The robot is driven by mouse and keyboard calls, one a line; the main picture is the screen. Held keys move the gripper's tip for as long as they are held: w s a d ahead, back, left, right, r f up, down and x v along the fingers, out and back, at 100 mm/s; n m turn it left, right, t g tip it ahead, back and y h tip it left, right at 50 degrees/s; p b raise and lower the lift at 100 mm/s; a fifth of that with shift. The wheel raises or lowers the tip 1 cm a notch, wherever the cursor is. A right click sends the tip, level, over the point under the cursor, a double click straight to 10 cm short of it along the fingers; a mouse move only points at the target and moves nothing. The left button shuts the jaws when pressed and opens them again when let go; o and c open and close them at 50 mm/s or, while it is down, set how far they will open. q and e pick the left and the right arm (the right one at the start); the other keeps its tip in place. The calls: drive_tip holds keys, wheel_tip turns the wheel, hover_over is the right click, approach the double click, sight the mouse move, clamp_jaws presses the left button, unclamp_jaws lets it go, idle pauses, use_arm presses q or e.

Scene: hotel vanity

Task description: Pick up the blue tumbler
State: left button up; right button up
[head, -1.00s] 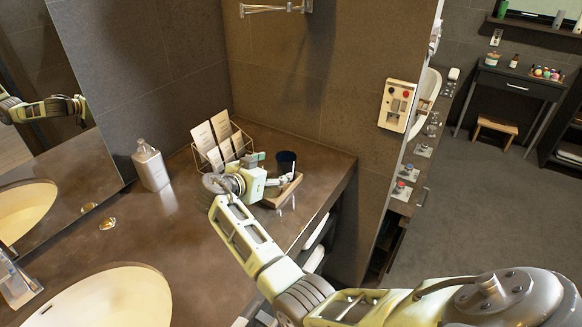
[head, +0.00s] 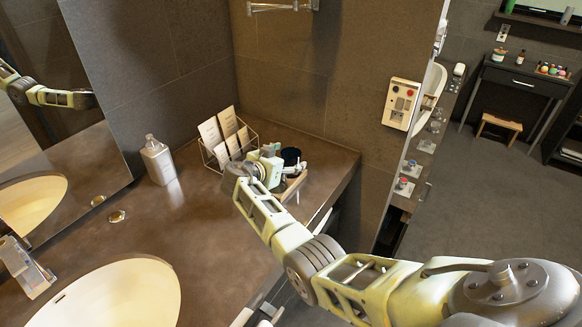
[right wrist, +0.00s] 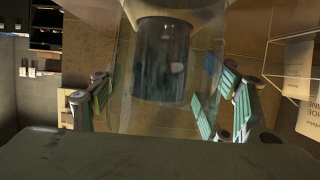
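The blue tumbler (head: 291,155) is dark and upright at the far right of the counter, by a light wooden tray (head: 294,188). My right gripper (head: 277,162) is just left of it in the head view. In the right wrist view the tumbler (right wrist: 162,62) stands ahead, between the lines of my gripper's teal-padded fingers (right wrist: 162,98). The fingers are spread, with gaps to the tumbler on both sides. A clear, glass-like shape (right wrist: 150,115) overlaps the tumbler's lower part in that view; I cannot tell how far apart they are. My left gripper is not in view.
A wire rack with cards (head: 226,138) stands close behind and left of my right gripper. A soap bottle (head: 157,160) stands further left, near the mirror. The sink (head: 115,290) is at front left. The wall (head: 300,90) rises behind the tumbler.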

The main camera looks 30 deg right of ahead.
drive_tip(key=c, duration=1.1)
drive_tip(key=shift+c, duration=0.9)
drive_tip(key=shift+r, duration=0.15)
